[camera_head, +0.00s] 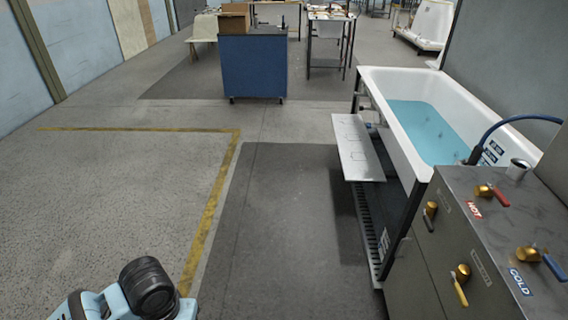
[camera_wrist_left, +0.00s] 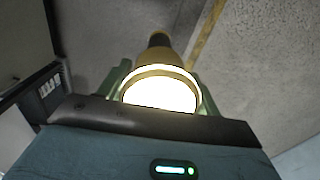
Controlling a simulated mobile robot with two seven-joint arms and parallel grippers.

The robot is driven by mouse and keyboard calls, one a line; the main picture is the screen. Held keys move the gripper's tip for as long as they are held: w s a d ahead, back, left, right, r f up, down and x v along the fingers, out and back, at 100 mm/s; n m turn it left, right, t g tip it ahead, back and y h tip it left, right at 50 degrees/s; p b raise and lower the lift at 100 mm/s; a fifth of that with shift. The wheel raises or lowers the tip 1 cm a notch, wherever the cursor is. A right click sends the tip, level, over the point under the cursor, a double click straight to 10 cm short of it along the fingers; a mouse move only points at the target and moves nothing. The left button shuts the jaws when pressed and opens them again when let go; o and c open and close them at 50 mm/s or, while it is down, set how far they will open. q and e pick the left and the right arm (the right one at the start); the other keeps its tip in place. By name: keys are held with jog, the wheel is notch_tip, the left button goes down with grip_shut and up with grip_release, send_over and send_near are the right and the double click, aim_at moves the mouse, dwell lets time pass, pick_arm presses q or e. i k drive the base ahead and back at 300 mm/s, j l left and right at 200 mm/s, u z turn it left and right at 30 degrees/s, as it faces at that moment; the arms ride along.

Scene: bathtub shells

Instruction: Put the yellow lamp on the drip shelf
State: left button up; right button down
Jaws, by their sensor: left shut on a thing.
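The yellow lamp (camera_wrist_left: 158,58) shows in the left wrist view, with a bright glowing round face toward the camera and a dark far end. My left gripper (camera_wrist_left: 158,76) is shut on it, with a green finger on each side. The head view does not show the lamp or the left gripper. In the head view a pale flat shelf (camera_head: 358,148), which looks like the drip shelf, sticks out along the left side of the bathtub. It carries faint outlines and looks empty. My right gripper is not in view.
The white bathtub (camera_head: 385,84) holds blue water. A grey valve cabinet (camera_head: 460,222) with hot and cold handles stands at the right front. A dark slatted rack (camera_head: 368,228) lies low under the shelf. A blue cabinet (camera_head: 252,68) stands farther back. The floor left of the tub is clear.

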aim_at(361, 172)
jog(key=i+j, duration=0.1)
jog(key=i, duration=1.05)
jog(key=i+z, duration=0.2)
jog(key=i, duration=0.35)
jog(key=i+j+z, duration=0.2)
jog(key=i, duration=0.35)
jog(key=i+l+z, duration=0.1)
jog(key=i+z, duration=0.85)
jog(key=i+j+z, duration=0.15)
jog(key=i+z, duration=0.15)
jog(key=z, duration=0.2)
